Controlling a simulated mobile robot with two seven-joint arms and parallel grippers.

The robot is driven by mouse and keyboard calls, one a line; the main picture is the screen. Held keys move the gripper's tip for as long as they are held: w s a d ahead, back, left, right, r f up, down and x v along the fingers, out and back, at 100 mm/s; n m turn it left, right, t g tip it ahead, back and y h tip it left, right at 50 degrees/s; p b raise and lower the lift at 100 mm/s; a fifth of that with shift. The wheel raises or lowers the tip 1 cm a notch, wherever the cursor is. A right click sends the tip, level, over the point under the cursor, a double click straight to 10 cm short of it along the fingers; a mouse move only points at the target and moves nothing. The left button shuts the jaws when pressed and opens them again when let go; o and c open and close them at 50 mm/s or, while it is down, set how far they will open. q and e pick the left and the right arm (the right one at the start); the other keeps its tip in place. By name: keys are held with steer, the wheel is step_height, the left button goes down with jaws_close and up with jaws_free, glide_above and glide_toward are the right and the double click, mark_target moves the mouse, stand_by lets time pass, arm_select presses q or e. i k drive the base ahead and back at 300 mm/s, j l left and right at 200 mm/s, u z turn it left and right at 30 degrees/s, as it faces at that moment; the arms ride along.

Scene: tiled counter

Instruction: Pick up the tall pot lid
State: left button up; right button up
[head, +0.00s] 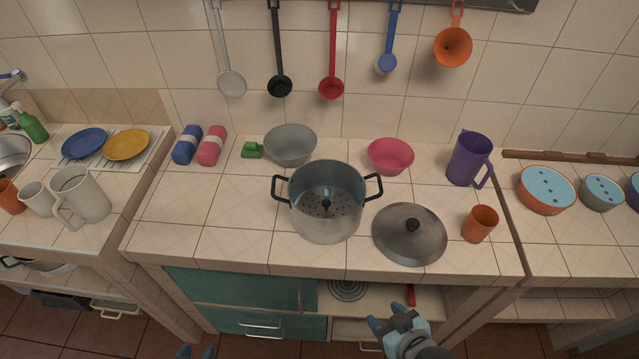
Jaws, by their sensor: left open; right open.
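A round grey metal lid (390,240) with a black knob lies on the tiled counter, right of the tall pot. The tall metal pot (325,226) has two black side handles and no cover on its rim; a perforated piece with a black knob shows inside. My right gripper (386,316) is open and empty in front of the counter's edge, below the lid in the picture and apart from it. My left gripper (195,352) is open at the bottom edge, with only its fingertips showing, well away from the lid.
An orange cup (480,224) stands close to the lid's right. A purple pitcher (468,160), a pink bowl (390,157) and a grey bowl (290,146) stand behind. Utensils hang on the wall. The counter's left front (210,225) is clear.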

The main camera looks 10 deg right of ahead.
mark_target(409, 234)
steer(key=l+z, duration=0.15)
steer(key=z, duration=0.9)
steer(key=i+j, duration=0.05)
